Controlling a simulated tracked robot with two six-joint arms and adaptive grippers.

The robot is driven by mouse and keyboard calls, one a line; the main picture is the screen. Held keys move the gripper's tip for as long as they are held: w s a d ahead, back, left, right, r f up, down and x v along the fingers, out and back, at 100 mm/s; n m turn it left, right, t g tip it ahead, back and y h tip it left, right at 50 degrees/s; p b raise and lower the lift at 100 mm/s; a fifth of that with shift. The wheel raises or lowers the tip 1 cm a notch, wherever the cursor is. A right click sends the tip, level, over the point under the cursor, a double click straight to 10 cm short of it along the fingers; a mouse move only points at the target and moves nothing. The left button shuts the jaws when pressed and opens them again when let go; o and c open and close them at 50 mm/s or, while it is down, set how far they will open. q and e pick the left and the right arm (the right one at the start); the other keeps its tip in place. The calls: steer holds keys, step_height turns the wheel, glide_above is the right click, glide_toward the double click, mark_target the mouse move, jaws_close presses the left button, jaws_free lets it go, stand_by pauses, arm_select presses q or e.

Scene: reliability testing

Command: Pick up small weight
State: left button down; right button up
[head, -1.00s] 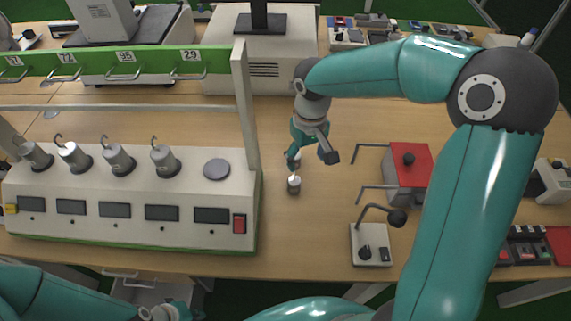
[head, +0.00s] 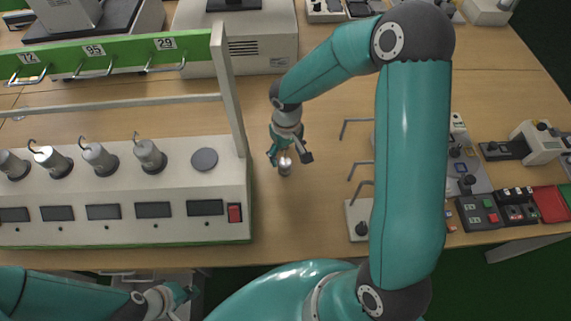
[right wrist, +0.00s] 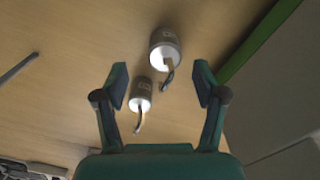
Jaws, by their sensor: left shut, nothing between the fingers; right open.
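Two silver cylindrical weights with hooks stand on the wooden table in the right wrist view: a smaller weight (right wrist: 142,90) and a larger weight (right wrist: 165,52). My right gripper (right wrist: 160,84) is open above them. In that picture the smaller weight appears between its fingers, closer to the left finger. The larger one appears beyond the fingertips. In the head view my right gripper (head: 289,156) points down at one silver weight (head: 285,168); the other is not clearly visible there. My left gripper (head: 178,296) is shut and empty, low in front of the table.
A white tester (head: 204,229) with several hooked weights stands left of the right gripper, with a green hook rack (head: 115,62) above it. A lever device (head: 360,225) stands to the right. Bare table (head: 300,215) lies between them.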

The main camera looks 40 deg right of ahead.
mark_target(285, 165)
steer(key=shift+s+a+f+p, duration=0.15)
steer(key=shift+f+p, duration=0.1)
steer(key=shift+f, duration=1.15)
steer(key=shift+w+a+f+p, duration=0.15)
steer(key=shift+f+p, duration=0.1)
steer(key=shift+f, duration=1.1)
steer(key=shift+s, duration=0.15)
steer(key=shift+r, duration=0.1)
jaws_close()
